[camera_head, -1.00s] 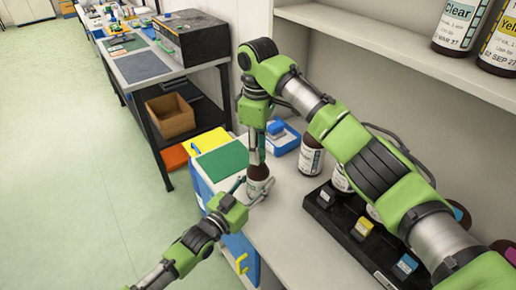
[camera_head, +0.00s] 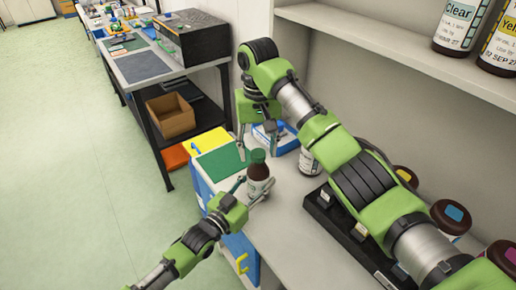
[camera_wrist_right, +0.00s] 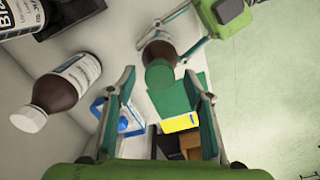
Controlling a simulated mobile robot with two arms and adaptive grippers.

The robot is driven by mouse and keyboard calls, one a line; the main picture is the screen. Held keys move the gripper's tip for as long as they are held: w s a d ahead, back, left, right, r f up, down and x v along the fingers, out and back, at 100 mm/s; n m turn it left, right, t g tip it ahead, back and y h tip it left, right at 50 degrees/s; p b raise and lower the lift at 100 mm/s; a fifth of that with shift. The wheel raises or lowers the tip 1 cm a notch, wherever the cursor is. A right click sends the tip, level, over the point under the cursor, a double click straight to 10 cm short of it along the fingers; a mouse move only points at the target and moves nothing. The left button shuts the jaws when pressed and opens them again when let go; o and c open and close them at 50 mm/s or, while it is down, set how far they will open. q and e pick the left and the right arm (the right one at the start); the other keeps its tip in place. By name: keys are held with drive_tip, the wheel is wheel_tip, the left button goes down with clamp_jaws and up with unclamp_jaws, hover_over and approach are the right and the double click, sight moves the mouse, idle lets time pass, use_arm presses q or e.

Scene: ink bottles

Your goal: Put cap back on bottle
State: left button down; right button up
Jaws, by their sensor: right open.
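A brown bottle (camera_head: 259,172) with a white label stands at the counter's left end, and a green cap (camera_head: 257,155) sits on its top. My left gripper (camera_head: 256,191) has its fingers on either side of the bottle's lower body, closed on it. In the right wrist view the bottle (camera_wrist_right: 158,50) shows behind the cap (camera_wrist_right: 159,75). My right gripper (camera_head: 257,143) is open and empty above the cap, its fingers apart on both sides in the wrist view. Whether the cap is screwed tight cannot be told.
A white-capped brown bottle (camera_wrist_right: 68,82) stands nearby, partly behind my right arm in the head view. A black rack (camera_head: 335,232) lies along the counter (camera_head: 281,218). A blue-and-white tray (camera_head: 286,141) is behind the bottle. A shelf (camera_head: 390,42) with large bottles is at upper right.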

drive_tip(key=shift+r, duration=0.1)
wheel_tip(320, 180, up, 12)
idle(0.5)
use_arm(q)
drive_tip(key=c, duration=1.1)
unclamp_jaws()
drive_tip(key=shift+a, duration=0.1)
drive_tip(key=v, duration=1.2)
